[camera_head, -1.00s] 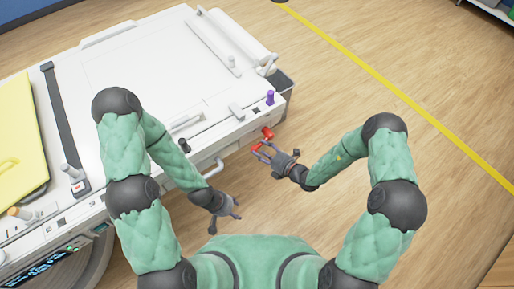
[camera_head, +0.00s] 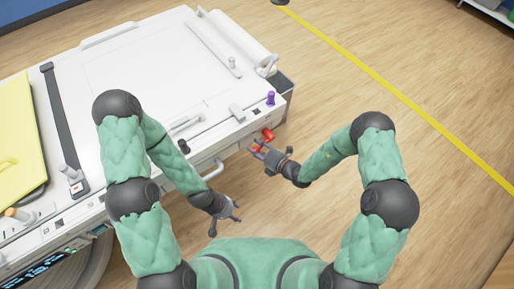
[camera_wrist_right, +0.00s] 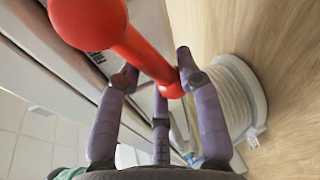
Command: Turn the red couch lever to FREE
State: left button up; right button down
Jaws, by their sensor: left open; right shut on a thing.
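The red couch lever (camera_head: 268,135) sticks out from the near right end of the white couch, below its top. In the right wrist view its red knob (camera_wrist_right: 88,18) fills the upper left, and its red shaft runs down right between my fingers. My right gripper (camera_head: 258,149) is shut on the lever; its purple fingers (camera_wrist_right: 155,75) lie around the shaft, away from the large knob. My left gripper (camera_head: 232,212) is open and empty, in front of the couch's side and apart from it. No FREE mark can be read.
The white couch (camera_head: 140,75) fills the left, with a purple knob (camera_head: 270,98) at its near right corner and a white side handle (camera_head: 213,170) near my left gripper. A grey bin (camera_head: 284,82) stands at its right end. The wooden floor to the right is clear.

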jog(key=shift+r+m+y+p, duration=0.3)
jog(key=shift+r+m+p, duration=0.45)
jog(key=shift+p, duration=0.3)
jog(key=shift+r+m+y+p, duration=0.4)
jog(key=shift+r+m+p, duration=0.15)
jog(key=shift+m+p, duration=0.15)
jog(key=c, duration=1)
grip_release()
jog(key=v, duration=1.2)
